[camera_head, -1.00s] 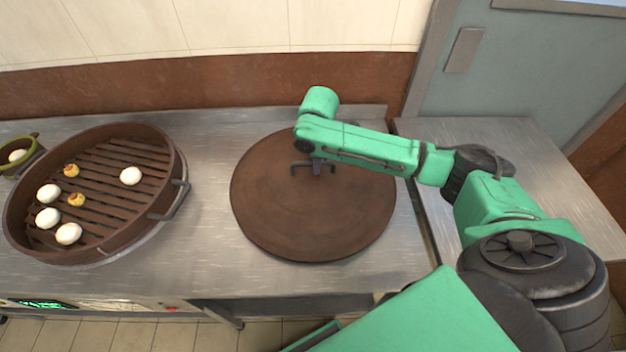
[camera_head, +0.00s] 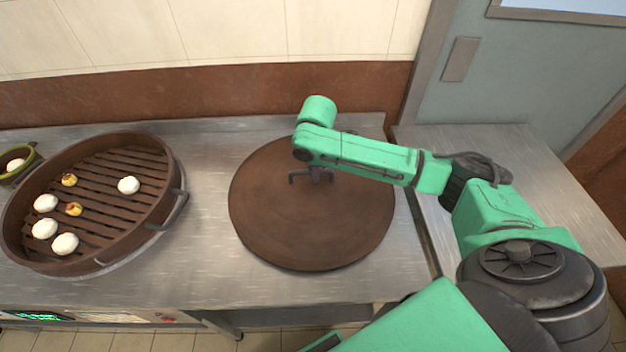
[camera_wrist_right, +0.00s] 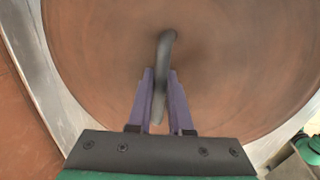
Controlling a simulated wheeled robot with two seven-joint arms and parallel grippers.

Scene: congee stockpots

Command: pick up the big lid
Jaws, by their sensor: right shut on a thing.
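The big lid (camera_head: 310,230) is a round brown disc on the metal counter, right of the steamer. Its dark handle (camera_head: 298,177) stands at its middle, and my right gripper (camera_head: 318,176) is at that handle, partly hidden under my arm. In the right wrist view the two purple fingers of my right gripper (camera_wrist_right: 160,100) are shut on the grey handle bar (camera_wrist_right: 166,50), with the brown lid (camera_wrist_right: 230,60) filling the view behind. I cannot tell whether the lid is clear of the counter. My left gripper is not in view.
A round brown steamer (camera_head: 160,215) with a slatted base holds several white buns and two yellowish pieces at the left. A green bowl (camera_head: 30,165) stands at the far left. The counter (camera_head: 215,240) is bare between steamer and lid. A wall runs behind.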

